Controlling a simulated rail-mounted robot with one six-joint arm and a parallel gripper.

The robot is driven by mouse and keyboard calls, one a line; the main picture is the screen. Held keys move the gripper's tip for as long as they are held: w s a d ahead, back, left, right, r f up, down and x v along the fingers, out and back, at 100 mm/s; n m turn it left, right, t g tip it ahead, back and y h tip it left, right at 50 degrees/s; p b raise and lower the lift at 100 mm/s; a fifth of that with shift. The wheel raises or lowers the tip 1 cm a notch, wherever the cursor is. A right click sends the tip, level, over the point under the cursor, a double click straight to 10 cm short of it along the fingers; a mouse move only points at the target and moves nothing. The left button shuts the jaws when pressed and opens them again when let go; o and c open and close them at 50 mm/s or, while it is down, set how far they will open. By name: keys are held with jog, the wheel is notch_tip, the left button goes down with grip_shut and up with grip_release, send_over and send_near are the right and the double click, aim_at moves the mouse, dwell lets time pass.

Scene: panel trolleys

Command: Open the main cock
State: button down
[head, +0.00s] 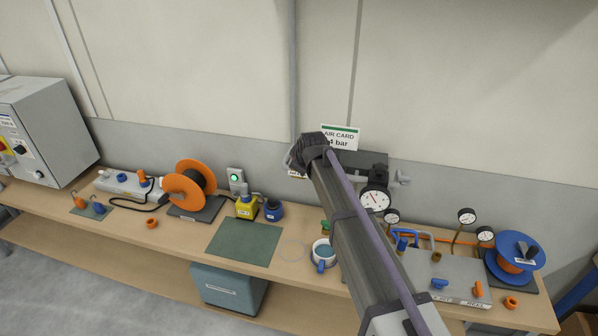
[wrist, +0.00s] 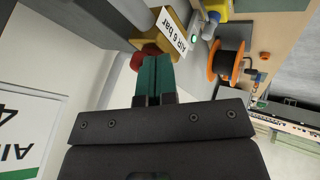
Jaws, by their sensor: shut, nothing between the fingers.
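In the wrist view my gripper (wrist: 154,62) is shut, its two green fingers together and nothing between them. The fingertips are right in front of a red part (wrist: 138,58), which may be the main cock's handle; the fingers hide some of it. I cannot tell whether they touch it. A white tag reading "AIR 6 bar" (wrist: 178,32) hangs beside it. In the head view my arm hides the gripper and the cock. A dark air unit (head: 374,159) with a round pressure gauge (head: 375,200) shows right of my arm.
The bench holds an orange reel (head: 185,184), a yellow container (head: 247,207), a green mat (head: 243,242), a mug (head: 323,254) and a grey panel with gauges (head: 458,272). The green mat is bare.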

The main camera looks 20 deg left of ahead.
jog(key=shift+a, duration=0.1)
jog(key=shift+w+r, duration=0.1)
jog(key=shift+w, duration=0.4)
jog(key=shift+w+d+r, duration=0.1)
jog(key=shift+w+d, duration=0.1)
jog(key=shift+d, duration=0.1)
dwell(0.3)
jog(key=shift+a, duration=0.1)
jog(key=shift+s+a, duration=0.25)
jog(key=shift+a, duration=0.05)
jog(key=shift+s, duration=0.1)
